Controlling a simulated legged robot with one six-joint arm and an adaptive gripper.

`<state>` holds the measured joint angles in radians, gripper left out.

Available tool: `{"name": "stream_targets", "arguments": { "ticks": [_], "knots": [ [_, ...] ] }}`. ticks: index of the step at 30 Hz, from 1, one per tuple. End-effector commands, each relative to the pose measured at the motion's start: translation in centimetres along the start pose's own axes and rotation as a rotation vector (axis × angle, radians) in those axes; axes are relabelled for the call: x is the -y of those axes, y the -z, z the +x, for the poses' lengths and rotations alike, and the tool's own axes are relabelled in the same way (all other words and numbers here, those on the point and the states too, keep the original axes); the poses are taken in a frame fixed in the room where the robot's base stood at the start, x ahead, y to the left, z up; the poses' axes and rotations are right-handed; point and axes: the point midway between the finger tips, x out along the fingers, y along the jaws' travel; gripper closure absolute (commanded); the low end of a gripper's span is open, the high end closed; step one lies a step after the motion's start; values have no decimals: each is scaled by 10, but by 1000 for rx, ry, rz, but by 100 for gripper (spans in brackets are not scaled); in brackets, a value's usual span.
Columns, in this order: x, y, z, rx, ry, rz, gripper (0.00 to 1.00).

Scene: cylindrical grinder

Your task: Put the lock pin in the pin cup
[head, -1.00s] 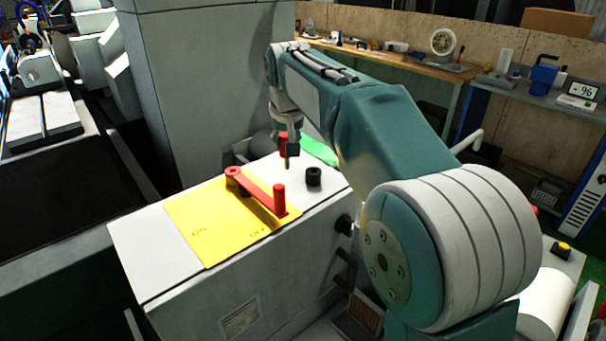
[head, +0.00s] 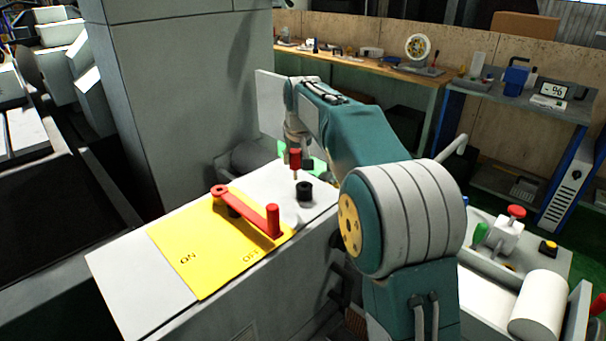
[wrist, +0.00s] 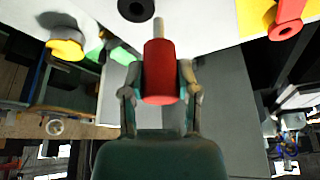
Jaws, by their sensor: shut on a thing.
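The lock pin (head: 295,159) is a red cylinder with a thin pale metal tip pointing down. My gripper (wrist: 160,84) is shut on its red body, with one finger on each side in the wrist view. The pin cup (head: 304,191) is a short black cylinder with a hole in its top, on the white machine cabinet. In the head view the pin's tip is just above and slightly left of the cup, apart from it. In the wrist view the cup (wrist: 136,9) is cut by the top edge, left of the tip.
A red lever (head: 250,212) lies across the yellow ON/OFF plate (head: 195,255), left of the cup. A tall grey column (head: 185,90) stands behind the cabinet. A green object (head: 318,165) is behind the cup. A workbench (head: 372,68) runs along the back wall.

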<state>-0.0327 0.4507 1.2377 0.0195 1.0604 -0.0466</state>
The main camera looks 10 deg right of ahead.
Motion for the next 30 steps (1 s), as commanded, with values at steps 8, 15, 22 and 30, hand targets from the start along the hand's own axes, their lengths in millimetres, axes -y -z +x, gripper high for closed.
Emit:
{"name": "stream_targets", "arguments": {
  "ticks": [8, 15, 22, 30],
  "knots": [
    [-22, 1, 27, -1, 1, 4, 100],
    [-25, -8, 58, 2, 0, 2, 100],
    [-25, -10, 63, -2, 0, 2, 100],
    [-26, -11, 63, -1, 0, 2, 25]
  ]
}}
